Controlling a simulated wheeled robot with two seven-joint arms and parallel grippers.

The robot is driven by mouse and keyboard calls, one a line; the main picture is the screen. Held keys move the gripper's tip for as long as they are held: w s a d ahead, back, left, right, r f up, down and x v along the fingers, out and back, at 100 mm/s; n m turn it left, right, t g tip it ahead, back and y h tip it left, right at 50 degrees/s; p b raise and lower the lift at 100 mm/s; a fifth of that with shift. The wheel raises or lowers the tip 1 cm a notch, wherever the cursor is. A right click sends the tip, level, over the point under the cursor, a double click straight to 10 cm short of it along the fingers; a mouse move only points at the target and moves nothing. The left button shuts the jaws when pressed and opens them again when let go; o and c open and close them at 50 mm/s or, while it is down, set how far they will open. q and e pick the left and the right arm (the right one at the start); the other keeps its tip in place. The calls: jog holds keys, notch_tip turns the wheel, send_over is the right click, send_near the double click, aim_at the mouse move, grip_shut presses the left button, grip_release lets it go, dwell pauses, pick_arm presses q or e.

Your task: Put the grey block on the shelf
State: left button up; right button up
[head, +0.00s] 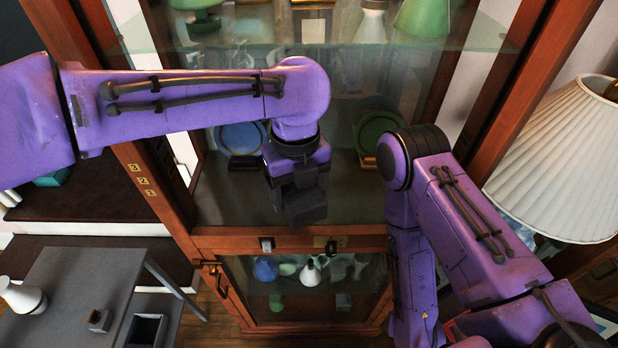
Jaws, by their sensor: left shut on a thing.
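My left gripper (298,185) hangs from the left arm in front of the tall wooden cabinet, near the middle of the picture. It is shut on a dark piece at its lower end, which looks like the grey block (308,210); fingers and block are both dark, so their border is hard to tell. The glass shelf (470,42) crosses the upper cabinet, above and behind the gripper in the picture. Whether the held piece touches anything is unclear. My right arm bends downward at the right, and its gripper does not show.
Plates, a blue one (240,138) and a green one (378,132), stand inside the cabinet. Vases (310,273) fill the glazed lower compartment. A grey side table (80,275) with a white vase (22,297) is at lower left. A pleated lamp shade (560,160) is at right.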

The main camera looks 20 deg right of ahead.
pick_arm(q)
jog(key=w+d+f+p, duration=0.1)
jog(key=w+f, duration=0.1)
jog(key=w, duration=0.1)
jog(key=w+d+f+p, duration=0.1)
jog(key=w+d+f, duration=0.1)
jog(key=w+f, duration=0.1)
jog(key=w+d+f+p, duration=0.1)
jog(key=w+d+f, duration=0.1)
jog(key=f, duration=0.1)
jog(key=shift+w+d, duration=0.15)
jog(key=shift+w, duration=0.25)
notch_tip(320, 180, down, 3)
jog(key=p, duration=0.2)
jog(key=shift+w+d+p, duration=0.1)
jog(key=shift+w+p, duration=0.05)
jog(key=shift+p, duration=0.15)
jog(key=shift+f+b, duration=0.35)
jog(key=shift+f, duration=0.1)
jog(key=o, duration=1.3)
jog(key=shift+r, duration=0.15)
notch_tip(320, 180, up, 8)
jog(key=shift+f+b, duration=0.15)
jog(key=shift+b, duration=0.7)
